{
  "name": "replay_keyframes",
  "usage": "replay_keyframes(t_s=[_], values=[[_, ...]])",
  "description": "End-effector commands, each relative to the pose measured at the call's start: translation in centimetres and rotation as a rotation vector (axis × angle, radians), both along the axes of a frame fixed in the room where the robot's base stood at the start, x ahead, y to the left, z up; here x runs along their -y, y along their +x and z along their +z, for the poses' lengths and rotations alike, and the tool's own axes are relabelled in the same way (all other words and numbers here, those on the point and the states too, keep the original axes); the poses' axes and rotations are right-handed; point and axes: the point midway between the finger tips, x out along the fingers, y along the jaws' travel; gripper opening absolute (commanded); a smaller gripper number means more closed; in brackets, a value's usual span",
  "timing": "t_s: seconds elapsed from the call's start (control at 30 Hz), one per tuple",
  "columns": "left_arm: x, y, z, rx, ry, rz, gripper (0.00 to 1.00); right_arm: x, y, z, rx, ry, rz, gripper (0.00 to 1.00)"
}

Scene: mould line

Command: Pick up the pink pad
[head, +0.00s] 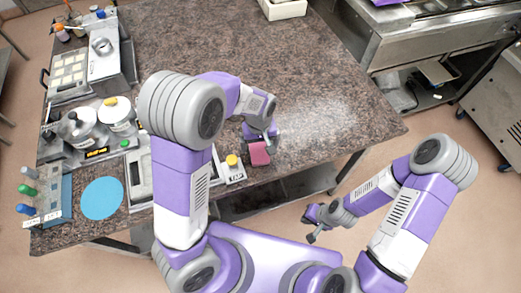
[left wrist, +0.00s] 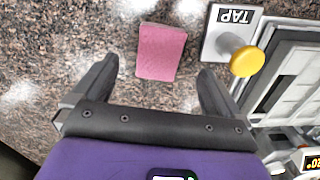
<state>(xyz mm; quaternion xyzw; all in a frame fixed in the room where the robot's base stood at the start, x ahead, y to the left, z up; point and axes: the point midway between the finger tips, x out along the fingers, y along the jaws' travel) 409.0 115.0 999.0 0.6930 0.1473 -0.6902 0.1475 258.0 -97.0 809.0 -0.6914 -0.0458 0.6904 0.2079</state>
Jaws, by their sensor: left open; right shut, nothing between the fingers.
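The pink pad (head: 259,153) lies on the brown granite worktop near its front edge. In the left wrist view the pink pad (left wrist: 161,52) lies ahead of my left gripper (left wrist: 160,72), roughly between the lines of its two fingers. My left gripper (head: 263,136) is open and empty, just above and beside the pad in the head view. My right gripper (head: 311,224) is shut and empty, out past the front edge of the worktop, over the floor.
A grey block marked TAP with a yellow knob (left wrist: 244,61) stands close to the pad. It also shows in the head view (head: 232,161). A blue disc (head: 102,198), jars and bottles crowd the left side. The worktop (head: 330,80) is clear to the right.

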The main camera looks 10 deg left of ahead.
Motion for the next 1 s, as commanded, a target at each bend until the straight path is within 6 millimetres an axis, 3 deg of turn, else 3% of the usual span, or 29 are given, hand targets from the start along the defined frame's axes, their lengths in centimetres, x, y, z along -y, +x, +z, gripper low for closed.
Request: replay_keyframes(t_s=[0.4, 0.7, 0.77, 1.0], values=[[0.0, -0.2, -5.7, -0.004, 0.001, 0.0, 0.99, 0.0, 0.1, -0.6, 0.002, 0.0, -0.001, 0.0], [0.0, -0.1, -6.3, 0.0, -0.001, 0.0, 0.99, 0.0, 0.1, -0.6, 0.002, 0.0, -0.001, 0.0], [0.0, -0.1, -6.3, 0.0, -0.001, 0.0, 0.93, 0.0, 0.1, -0.6, 0.002, 0.0, -0.001, 0.0], [0.0, -0.1, -6.2, 0.0, -0.001, 0.0, 0.56, 0.0, 0.1, -0.6, 0.002, 0.0, -0.001, 0.0]])
